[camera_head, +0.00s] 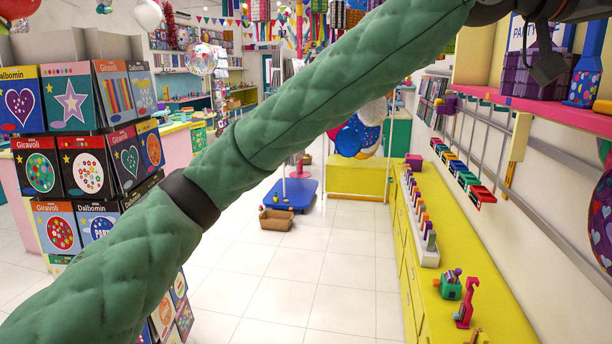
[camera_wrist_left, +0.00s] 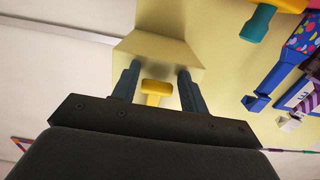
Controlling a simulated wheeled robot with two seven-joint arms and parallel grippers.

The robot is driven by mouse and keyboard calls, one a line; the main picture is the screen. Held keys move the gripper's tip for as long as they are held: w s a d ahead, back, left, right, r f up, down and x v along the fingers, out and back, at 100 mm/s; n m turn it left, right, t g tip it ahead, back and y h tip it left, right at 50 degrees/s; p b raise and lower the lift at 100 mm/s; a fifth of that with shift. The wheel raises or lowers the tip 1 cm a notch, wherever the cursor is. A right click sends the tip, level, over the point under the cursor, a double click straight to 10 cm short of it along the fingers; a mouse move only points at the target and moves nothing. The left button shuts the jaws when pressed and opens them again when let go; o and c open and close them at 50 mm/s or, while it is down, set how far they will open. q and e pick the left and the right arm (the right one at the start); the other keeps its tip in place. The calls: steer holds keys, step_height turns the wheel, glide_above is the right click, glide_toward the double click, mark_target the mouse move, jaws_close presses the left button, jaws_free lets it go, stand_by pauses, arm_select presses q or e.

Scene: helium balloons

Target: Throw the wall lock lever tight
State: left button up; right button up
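In the left wrist view, my left gripper (camera_wrist_left: 157,88) has its two dark fingers apart. A small yellow knob or handle (camera_wrist_left: 156,88) shows between them, with a visible gap on either side; it may be the lock lever. A pale yellow block (camera_wrist_left: 160,50) lies just beyond the fingertips, against a cream panel (camera_wrist_left: 222,85). In the head view, my green-sleeved left arm crosses from lower left to the upper right, towards the wall shelf. My left fingertips cannot be made out clearly there. My right gripper is in neither view.
A pink-edged shelf (camera_head: 545,108) with party goods and a wall rail (camera_head: 560,235) are at the right. A yellow counter (camera_head: 470,300) runs below. A card rack (camera_head: 80,150) stands at the left. The white floor (camera_head: 300,290) between is largely clear.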

arm_select(q)
steer(key=shift+o, duration=0.9)
steer(key=shift+d, duration=0.1)
steer(key=shift+p+v, duration=0.35)
steer(key=shift+v, duration=1.7)
